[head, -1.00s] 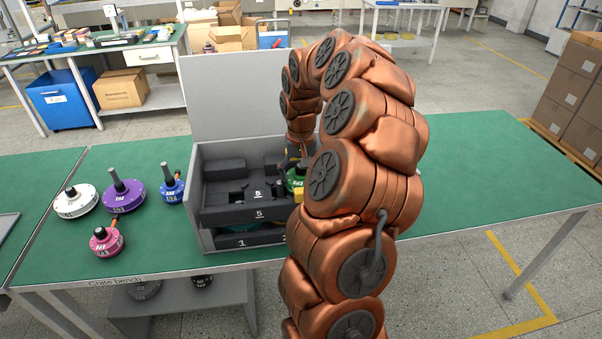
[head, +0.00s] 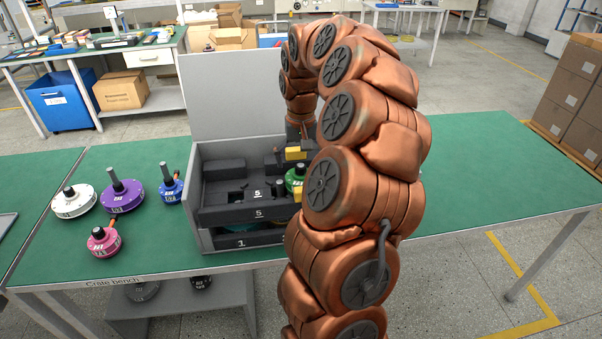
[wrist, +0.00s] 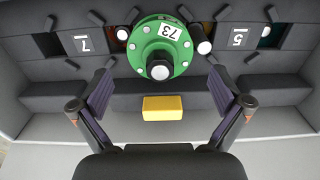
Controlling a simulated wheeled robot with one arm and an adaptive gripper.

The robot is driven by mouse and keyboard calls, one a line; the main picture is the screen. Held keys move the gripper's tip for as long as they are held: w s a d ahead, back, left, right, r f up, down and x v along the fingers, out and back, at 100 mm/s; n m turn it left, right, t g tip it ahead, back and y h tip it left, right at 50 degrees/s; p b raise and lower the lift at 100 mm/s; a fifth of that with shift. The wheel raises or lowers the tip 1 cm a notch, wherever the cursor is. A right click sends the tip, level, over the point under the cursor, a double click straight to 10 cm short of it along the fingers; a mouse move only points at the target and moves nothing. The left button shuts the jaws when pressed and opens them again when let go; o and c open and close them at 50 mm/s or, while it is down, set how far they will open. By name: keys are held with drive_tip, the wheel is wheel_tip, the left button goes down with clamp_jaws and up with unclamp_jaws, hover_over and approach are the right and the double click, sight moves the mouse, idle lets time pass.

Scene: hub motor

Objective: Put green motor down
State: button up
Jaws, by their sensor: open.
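The green motor (wrist: 162,48) sits in the dark foam of the grey crate, between the slots labelled 7 and 5 in the wrist view. Its label reads 73 there. In the head view the green motor (head: 294,180) is partly hidden behind my arm. My gripper (wrist: 160,88) is open, its two dark finger pads wide apart and clear of the motor. A yellow block (wrist: 163,107) lies between the fingers in the wrist view, near the crate wall. In the head view my gripper (head: 297,150) is small and partly hidden at the crate's back right.
The grey crate (head: 205,240) has a raised lid (head: 230,95) at its back. White (head: 75,203), purple (head: 122,195), blue (head: 170,188) and pink (head: 104,242) motors stand left of it on the green bench (head: 160,235). The bench right of my arm is clear.

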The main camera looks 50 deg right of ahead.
wheel_tip(320, 180, up, 7)
drive_tip(key=shift+r+b, duration=0.2)
drive_tip(key=shift+b, duration=0.65)
drive_tip(key=shift+r, duration=0.15)
drive_tip(key=shift+a, duration=0.4)
drive_tip(key=s+a+f+n, duration=0.1)
drive_tip(key=s+a+n, duration=0.2)
drive_tip(key=a, duration=0.8)
drive_tip(key=s+a+n, duration=0.2)
drive_tip(key=a, duration=0.8)
drive_tip(key=s+a+f+n+g, duration=0.1)
drive_tip(key=s+a+f, duration=0.3)
drive_tip(key=s, duration=0.5)
drive_tip(key=s+a+f+n, duration=0.1)
drive_tip(key=s+a+f, duration=0.4)
drive_tip(key=s, duration=0.4)
drive_tip(key=shift+s+a+g, duration=0.4)
drive_tip(key=shift+a, duration=0.45)
drive_tip(key=shift+c, duration=0.2)
